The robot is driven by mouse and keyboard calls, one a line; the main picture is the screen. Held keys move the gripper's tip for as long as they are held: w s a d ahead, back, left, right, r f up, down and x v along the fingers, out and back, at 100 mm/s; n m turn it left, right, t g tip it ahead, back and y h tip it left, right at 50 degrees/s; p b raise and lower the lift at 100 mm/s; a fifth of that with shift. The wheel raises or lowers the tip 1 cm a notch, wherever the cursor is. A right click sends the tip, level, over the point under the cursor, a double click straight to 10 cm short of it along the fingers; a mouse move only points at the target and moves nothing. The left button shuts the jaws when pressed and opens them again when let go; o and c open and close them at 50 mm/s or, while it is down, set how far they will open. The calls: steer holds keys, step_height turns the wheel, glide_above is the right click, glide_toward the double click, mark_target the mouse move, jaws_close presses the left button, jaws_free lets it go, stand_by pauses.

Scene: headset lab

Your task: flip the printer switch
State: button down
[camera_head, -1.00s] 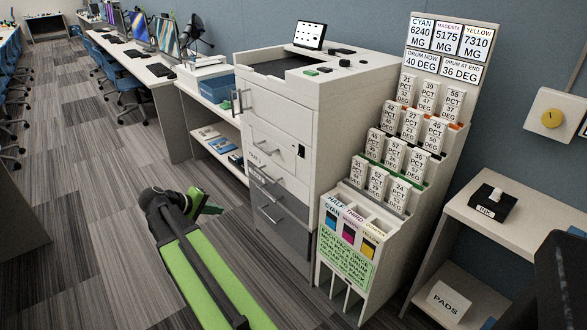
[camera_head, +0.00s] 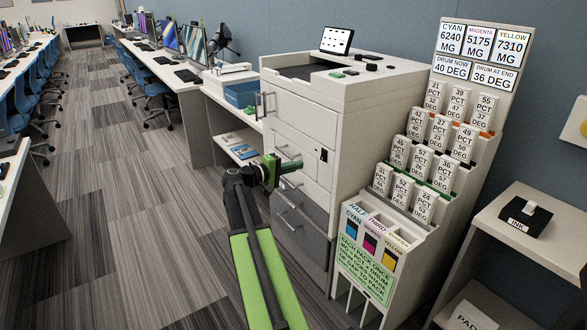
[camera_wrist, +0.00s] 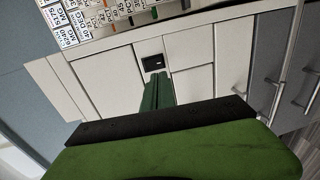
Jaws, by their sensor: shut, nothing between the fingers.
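The printer (camera_head: 345,105) is a tall white cabinet with grey lower drawers. Its switch (camera_head: 324,155) is a small black rocker plate on the front face, right of the middle doors. In the wrist view the switch (camera_wrist: 154,63) is just beyond the fingertips, near the middle of the picture. My gripper (camera_head: 297,165) is shut and empty, its green fingers pointing at the printer front, left of and slightly below the switch in the head view. The shut fingers also show in the wrist view (camera_wrist: 158,80). I cannot tell whether they touch the printer.
A rack of labelled white packs (camera_head: 425,160) stands close on the printer's right. A side shelf (camera_head: 520,235) with an ink pad (camera_head: 525,218) is at the far right. Printer handles (camera_head: 262,104) stick out at left. The floor (camera_head: 140,220) at left is clear.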

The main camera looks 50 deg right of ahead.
mark_target(322, 160)
steer(key=b+x, duration=0.1)
steer(key=x, duration=0.8)
steer(key=shift+d, duration=0.1)
